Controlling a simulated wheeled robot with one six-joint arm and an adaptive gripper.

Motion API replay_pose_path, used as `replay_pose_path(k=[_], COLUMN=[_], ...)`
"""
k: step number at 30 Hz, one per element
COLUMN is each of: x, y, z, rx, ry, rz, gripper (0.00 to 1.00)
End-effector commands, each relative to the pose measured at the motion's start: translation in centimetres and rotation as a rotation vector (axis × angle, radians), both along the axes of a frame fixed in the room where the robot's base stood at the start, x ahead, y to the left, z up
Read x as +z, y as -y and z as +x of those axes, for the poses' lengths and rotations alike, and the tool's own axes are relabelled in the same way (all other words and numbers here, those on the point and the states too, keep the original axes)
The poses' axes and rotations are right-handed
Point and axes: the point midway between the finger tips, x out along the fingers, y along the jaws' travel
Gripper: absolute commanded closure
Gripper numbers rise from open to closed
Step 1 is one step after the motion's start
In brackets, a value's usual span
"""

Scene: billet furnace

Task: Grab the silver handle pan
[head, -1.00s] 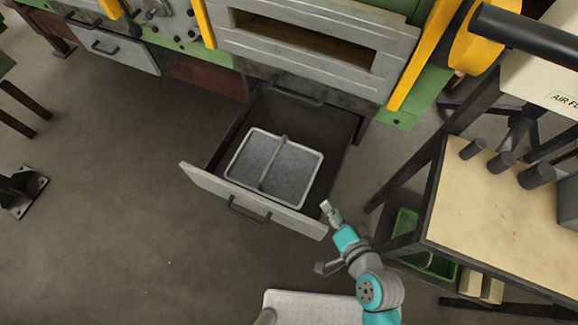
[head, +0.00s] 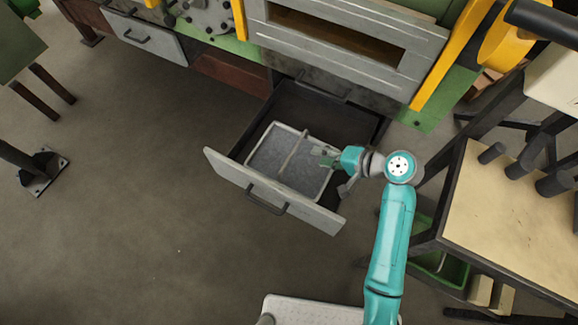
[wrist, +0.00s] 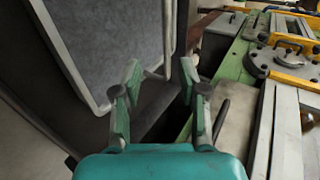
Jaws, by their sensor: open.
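The silver handle pan (head: 265,154) is a shallow grey rectangular tray with a light rim and a bar handle (head: 291,152) across its middle. It lies in the open drawer (head: 243,182) below the furnace. My gripper (head: 322,151) is over the right part of the pan, to the right of the handle in the head view. In the wrist view, the jaws of my gripper (wrist: 164,82) stand apart with nothing held between them. The pan (wrist: 112,40) shows beyond them at the upper left, and part of its rim and handle shows near the fingertips.
The furnace front (head: 345,38) rises behind the drawer. A table with a beige top (head: 505,225) stands to the right, with a green bin (head: 452,268) beneath it. Open floor (head: 130,190) lies left of the drawer.

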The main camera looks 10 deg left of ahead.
Motion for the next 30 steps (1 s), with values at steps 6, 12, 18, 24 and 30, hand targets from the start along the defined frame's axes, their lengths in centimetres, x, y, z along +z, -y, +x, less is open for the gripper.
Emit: replay_pose_path(k=[6,12,18,24,30], x=[-0.6,-2.1,-2.8,-3.7,-4.9], y=[-1.3,-3.6,-4.5,-6.7,-8.5], z=[0.7,1.6,2.0,2.7,3.4], rx=[0.02,0.018,0.017,0.018,0.016], ry=[-0.008,-0.006,-0.005,-0.006,-0.004], rz=[0.003,0.003,0.003,0.002,0.003], gripper=[0.57,0.57,0.57,0.57,0.57])
